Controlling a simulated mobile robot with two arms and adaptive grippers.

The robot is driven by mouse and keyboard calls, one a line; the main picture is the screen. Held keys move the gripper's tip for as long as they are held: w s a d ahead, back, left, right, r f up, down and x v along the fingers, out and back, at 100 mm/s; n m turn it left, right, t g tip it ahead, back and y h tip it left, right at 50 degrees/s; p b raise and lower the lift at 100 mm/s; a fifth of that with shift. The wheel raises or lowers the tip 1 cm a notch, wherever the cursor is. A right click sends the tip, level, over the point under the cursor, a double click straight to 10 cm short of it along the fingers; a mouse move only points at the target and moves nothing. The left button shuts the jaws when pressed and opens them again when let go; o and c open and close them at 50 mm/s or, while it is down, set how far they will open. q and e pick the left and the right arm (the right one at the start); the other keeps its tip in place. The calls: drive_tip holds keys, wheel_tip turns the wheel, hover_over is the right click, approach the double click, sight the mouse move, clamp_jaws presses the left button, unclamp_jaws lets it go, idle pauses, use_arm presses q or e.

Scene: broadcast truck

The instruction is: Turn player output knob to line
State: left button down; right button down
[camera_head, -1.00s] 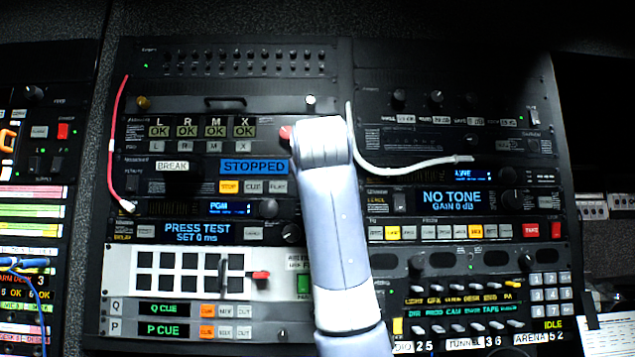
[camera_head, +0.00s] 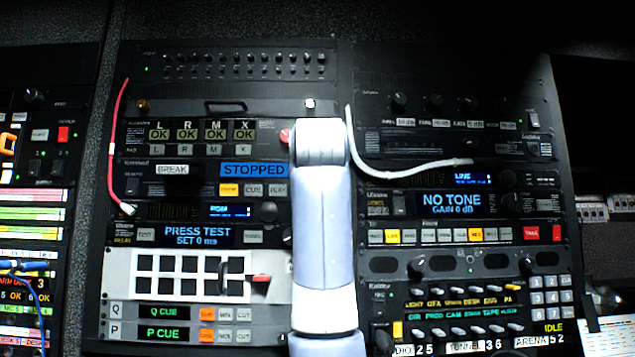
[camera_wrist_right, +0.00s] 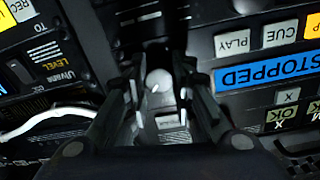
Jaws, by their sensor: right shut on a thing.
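The player unit shows a blue STOPPED display (camera_head: 254,169) in the head view; its display is also at the right of the right wrist view (camera_wrist_right: 265,76), upside down. A round grey knob with a pale pointer mark (camera_wrist_right: 158,80) sits beside the player's buttons. I take it for the player output knob. My right gripper (camera_wrist_right: 160,98) has a finger on each side of this knob and is shut on it. In the head view my right arm hides both knob and gripper. The knob's printed positions are not readable. My left gripper is not in view.
A white cable (camera_head: 400,172) hangs just right of my arm and also shows in the wrist view (camera_wrist_right: 45,118). A red cable (camera_head: 114,140) hangs at the rack's left side. Rack panels with small knobs and buttons crowd both sides; a red knob (camera_head: 285,136) is close to the arm.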

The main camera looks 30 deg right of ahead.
drive_tip(key=shift+w+f, duration=0.15)
drive_tip(key=shift+f, duration=0.2)
drive_tip(key=c, duration=1.4)
unclamp_jaws()
drive_tip(key=shift+o, duration=0.3)
drive_tip(key=shift+a+r, duration=0.1)
drive_tip(key=shift+r, duration=0.05)
drive_tip(key=v, duration=1.2)
